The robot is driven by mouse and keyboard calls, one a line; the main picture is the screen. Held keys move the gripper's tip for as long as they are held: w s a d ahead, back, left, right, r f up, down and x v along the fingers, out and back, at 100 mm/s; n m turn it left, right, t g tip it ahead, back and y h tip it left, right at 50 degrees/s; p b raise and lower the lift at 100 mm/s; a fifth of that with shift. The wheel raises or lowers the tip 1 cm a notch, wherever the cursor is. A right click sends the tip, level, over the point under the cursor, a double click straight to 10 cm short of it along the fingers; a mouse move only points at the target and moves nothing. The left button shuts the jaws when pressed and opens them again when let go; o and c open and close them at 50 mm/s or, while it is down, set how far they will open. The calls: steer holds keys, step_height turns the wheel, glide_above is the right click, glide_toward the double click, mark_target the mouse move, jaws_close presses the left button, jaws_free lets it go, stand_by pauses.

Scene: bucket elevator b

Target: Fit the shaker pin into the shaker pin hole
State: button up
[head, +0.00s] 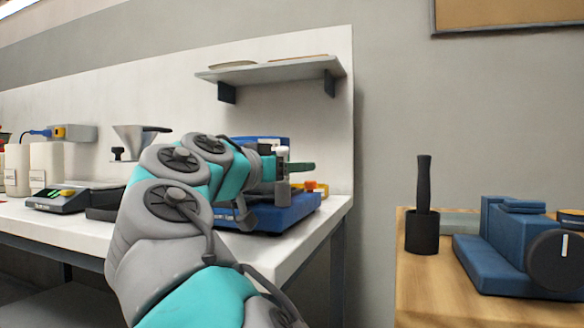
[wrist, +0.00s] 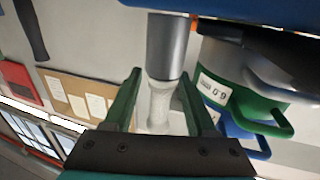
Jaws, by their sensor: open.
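In the wrist view my gripper (wrist: 160,78) has its two green fingers apart. A whitish, slim-waisted piece (wrist: 158,105), perhaps the shaker pin, stands between them with a gap visible on both sides. It joins end to end with a grey metal cylinder (wrist: 167,48), which reaches to a blue surface at the top of the picture. In the head view my gripper (head: 301,166) is above the blue machine (head: 292,212) on the white bench, beside a white-topped upright piece (head: 283,153). I cannot make out the shaker pin hole in either view.
An orange-red knob (head: 311,186) is close by on the machine. A shelf (head: 270,71) hangs on the wall above. A scale (head: 57,199) and a funnel (head: 133,137) are to the left. Green-handled and blue-handled containers (wrist: 262,108) are right in the wrist view. A wooden table (head: 420,290) stands right.

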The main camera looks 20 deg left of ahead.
steer(key=v, duration=0.7)
steer(key=shift+s+a, duration=0.15)
steer(key=shift+s, duration=0.25)
